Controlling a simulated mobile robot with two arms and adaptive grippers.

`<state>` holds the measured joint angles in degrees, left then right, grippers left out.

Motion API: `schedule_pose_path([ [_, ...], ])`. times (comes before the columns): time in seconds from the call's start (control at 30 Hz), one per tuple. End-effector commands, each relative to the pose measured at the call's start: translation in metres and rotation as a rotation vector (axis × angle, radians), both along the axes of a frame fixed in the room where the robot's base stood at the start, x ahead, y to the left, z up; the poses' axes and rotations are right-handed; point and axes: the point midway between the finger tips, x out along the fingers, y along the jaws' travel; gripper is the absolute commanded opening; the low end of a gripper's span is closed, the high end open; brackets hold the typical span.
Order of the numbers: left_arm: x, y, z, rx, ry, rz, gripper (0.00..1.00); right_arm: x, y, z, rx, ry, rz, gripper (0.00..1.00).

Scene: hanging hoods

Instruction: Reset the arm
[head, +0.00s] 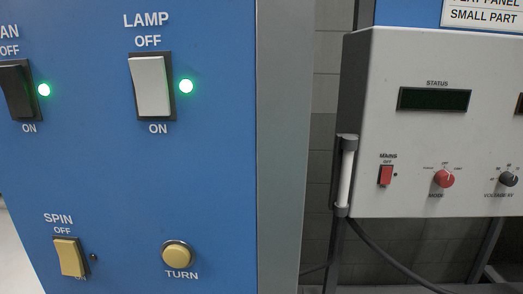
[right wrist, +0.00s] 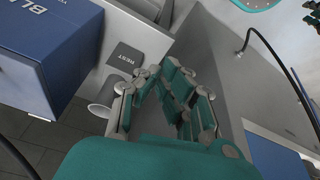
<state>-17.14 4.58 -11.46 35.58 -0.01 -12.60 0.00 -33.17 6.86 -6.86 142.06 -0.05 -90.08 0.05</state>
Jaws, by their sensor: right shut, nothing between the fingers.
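My right gripper (right wrist: 166,76) shows in the middle of the right wrist view, its teal and grey fingers closed with nothing held. It hangs above a grey surface near a dark square marked REST (right wrist: 126,58). It touches nothing that I can make out. Neither gripper shows in the head view. In the head view a blue panel (head: 150,215) has a white LAMP switch (head: 150,87) and a black FAN switch (head: 17,90), each beside a lit green light. Below are a yellow SPIN switch (head: 69,257) with a dark light and a round TURN button (head: 177,254).
A white control box (head: 425,135) with a dark STATUS display (head: 433,99), a red MAINS switch (head: 386,175) and knobs stands at the right of the head view. In the right wrist view a blue box (right wrist: 50,50) is at left and a black cable (right wrist: 270,50) curves at right.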

Motion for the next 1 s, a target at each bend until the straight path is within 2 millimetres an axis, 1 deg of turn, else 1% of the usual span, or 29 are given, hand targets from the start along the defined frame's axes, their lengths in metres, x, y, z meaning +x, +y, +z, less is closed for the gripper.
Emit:
schedule_pose_path([
  [0.03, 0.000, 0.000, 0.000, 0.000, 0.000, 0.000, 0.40, -0.003, 0.001, -0.011, -0.002, 0.025, 0.006, 0.00],
  [0.1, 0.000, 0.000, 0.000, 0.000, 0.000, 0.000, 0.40, 0.004, 0.001, -0.030, -0.002, 0.028, 0.005, 0.00],
  [0.27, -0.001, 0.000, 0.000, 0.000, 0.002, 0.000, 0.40, 0.011, 0.003, -0.075, -0.003, 0.046, 0.006, 0.00],
  [0.37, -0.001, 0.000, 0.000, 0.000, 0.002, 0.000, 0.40, 0.013, 0.004, -0.107, -0.003, 0.059, 0.007, 0.00],
  [0.47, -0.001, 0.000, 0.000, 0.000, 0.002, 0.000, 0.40, 0.012, 0.004, -0.147, -0.004, 0.076, 0.011, 0.00],
  [0.57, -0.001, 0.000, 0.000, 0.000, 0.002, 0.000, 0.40, 0.004, 0.004, -0.195, -0.006, 0.097, 0.014, 0.00],
  [0.6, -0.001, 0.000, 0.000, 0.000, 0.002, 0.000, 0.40, -0.001, 0.003, -0.217, -0.007, 0.106, 0.016, 0.00],
  [0.67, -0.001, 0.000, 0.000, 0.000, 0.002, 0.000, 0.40, -0.012, 0.002, -0.250, -0.008, 0.121, 0.018, 0.00],
  [0.7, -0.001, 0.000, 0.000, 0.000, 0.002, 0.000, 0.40, -0.021, 0.000, -0.270, -0.009, 0.131, 0.020, 0.00],
  [0.77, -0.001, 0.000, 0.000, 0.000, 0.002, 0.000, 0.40, -0.036, -0.002, -0.300, -0.012, 0.145, 0.022, 0.00],
  [0.8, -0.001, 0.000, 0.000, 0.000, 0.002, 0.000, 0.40, -0.048, -0.004, -0.318, -0.013, 0.153, 0.025, 0.00],
  [0.87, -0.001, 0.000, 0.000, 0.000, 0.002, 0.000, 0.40, -0.068, -0.007, -0.344, -0.015, 0.168, 0.028, 0.00],
  [0.9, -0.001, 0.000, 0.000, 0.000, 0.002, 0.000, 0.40, -0.082, -0.009, -0.359, -0.016, 0.177, 0.031, 0.00],
  [0.97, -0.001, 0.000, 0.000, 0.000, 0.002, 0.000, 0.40, -0.103, -0.013, -0.379, -0.018, 0.190, 0.034, 0.00],
  [1.0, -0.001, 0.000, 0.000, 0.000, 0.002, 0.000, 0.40, -0.117, -0.016, -0.389, -0.019, 0.198, 0.036, 0.00],
])
